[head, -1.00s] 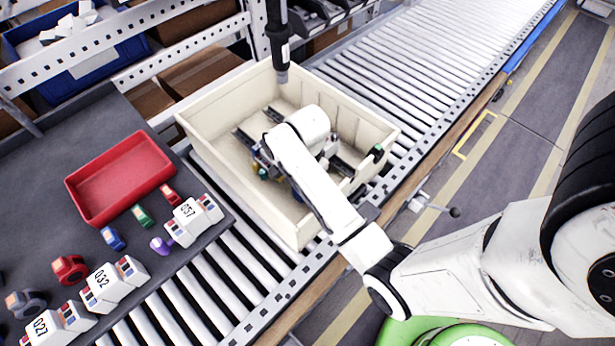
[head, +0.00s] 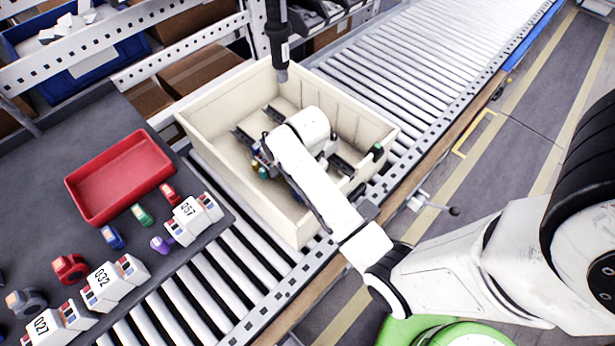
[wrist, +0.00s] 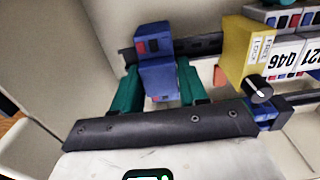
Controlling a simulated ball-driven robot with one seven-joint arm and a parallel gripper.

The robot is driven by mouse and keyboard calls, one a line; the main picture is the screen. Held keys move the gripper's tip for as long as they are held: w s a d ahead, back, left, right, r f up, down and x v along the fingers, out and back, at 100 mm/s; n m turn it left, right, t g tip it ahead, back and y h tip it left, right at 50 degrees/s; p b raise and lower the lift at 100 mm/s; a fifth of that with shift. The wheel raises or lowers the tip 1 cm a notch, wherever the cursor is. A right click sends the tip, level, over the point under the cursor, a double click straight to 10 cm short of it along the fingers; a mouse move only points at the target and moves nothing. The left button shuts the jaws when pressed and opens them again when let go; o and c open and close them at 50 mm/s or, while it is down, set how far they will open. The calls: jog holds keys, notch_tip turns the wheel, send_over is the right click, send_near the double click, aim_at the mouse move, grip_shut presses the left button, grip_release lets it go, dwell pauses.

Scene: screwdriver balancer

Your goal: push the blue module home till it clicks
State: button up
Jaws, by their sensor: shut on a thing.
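The blue module (wrist: 158,66) is in the wrist view, with red squares on its top end, at a dark rail (wrist: 190,47) inside the cream bin. My gripper (wrist: 163,85) has its two green fingers on either side of the module and is shut on it. Whether the module is fully seated on the rail cannot be told. In the head view my white arm (head: 315,180) reaches into the bin (head: 205,135) and hides the module and the fingertips.
A yellow block (wrist: 248,50) with a black knob and a lock label stands right of the module. White numbered modules (wrist: 285,62) sit further right. Left of the bin, a dark table holds a red tray (head: 120,175) and several loose parts.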

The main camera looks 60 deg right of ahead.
jog(key=shift+f, duration=0.3)
dwell(0.9)
dwell(0.6)
jog(key=o, duration=1.2)
jog(key=shift+o, duration=0.2)
